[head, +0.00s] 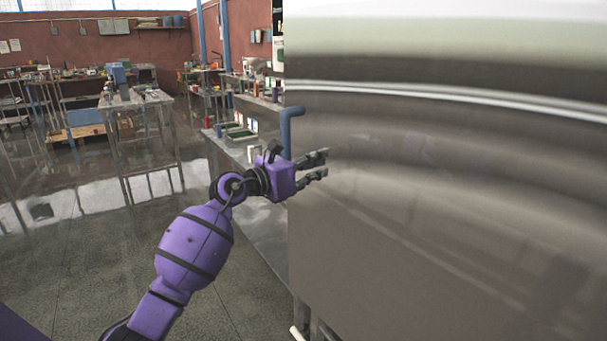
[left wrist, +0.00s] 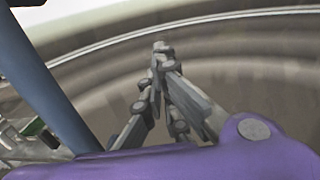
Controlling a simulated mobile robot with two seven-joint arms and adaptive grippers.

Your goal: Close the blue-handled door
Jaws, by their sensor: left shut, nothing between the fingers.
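A large shiny metal door panel (head: 430,200) fills the right half of the head view. Its blue handle (head: 286,128) stands upright along the panel's left edge. My left gripper (head: 326,163) is in front of the panel, just below and right of the handle. In the left wrist view the fingers of my left gripper (left wrist: 160,52) come together at the tips with nothing between them. The blue handle (left wrist: 45,80) runs down the left side there, beside the fingers and not between them. I cannot tell whether the fingertips touch the panel (left wrist: 240,60). My right gripper is out of view.
A low grey bench (head: 258,220) with small items runs behind the panel's left edge. A cluttered worktable (head: 135,100) stands farther back at left. The dark, reflective floor (head: 80,260) at left is mostly clear.

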